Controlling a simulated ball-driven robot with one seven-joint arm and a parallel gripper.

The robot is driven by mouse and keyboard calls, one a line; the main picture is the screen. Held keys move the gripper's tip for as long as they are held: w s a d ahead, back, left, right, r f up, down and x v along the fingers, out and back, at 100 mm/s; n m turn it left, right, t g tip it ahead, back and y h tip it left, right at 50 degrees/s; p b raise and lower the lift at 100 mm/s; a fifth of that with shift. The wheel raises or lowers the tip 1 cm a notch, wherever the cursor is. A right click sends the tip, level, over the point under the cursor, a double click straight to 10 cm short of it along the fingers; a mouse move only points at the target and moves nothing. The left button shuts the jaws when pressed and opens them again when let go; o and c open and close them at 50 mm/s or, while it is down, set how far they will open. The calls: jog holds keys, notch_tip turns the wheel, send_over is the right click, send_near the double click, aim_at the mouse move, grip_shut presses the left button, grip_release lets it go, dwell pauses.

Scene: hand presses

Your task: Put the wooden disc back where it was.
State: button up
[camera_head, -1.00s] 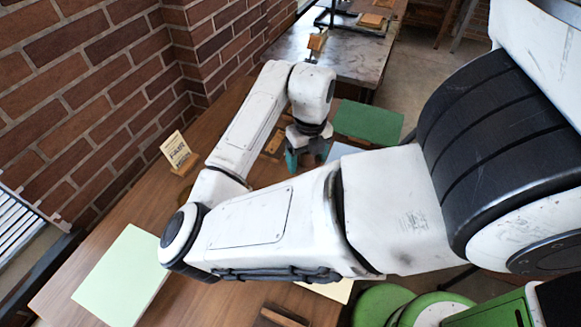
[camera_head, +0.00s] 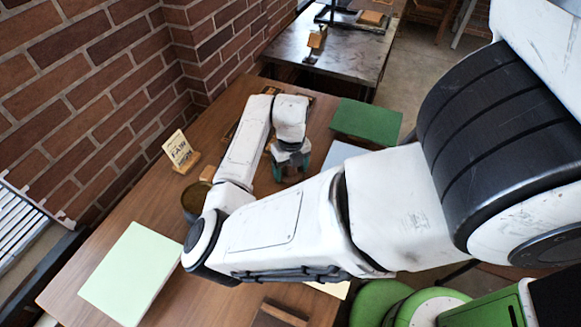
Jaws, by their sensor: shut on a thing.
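My gripper (camera_head: 290,167) is in the upper middle of the head view, low over the wooden table (camera_head: 165,235), with its teal fingers pointing down. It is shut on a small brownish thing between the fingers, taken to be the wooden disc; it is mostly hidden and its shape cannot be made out. I cannot tell whether it touches the table. A dark wooden frame or tray shows partly behind my arm, left of the gripper.
A card on a wooden stand (camera_head: 180,152) is by the wall. A round olive-brown container (camera_head: 194,203) is half hidden by my arm. A pale green board (camera_head: 133,272) lies front left, a dark green block (camera_head: 366,122) back right, a pale blue sheet (camera_head: 340,154) beside it.

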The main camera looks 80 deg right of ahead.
jog(key=shift+f, duration=0.2)
jog(key=o, duration=1.1)
jog(key=shift+r, duration=0.1)
notch_tip(320, 180, up, 12)
jog(key=shift+s+r+b, duration=0.1)
jog(key=shift+r+b, duration=0.05)
jog(key=shift+b, duration=0.6)
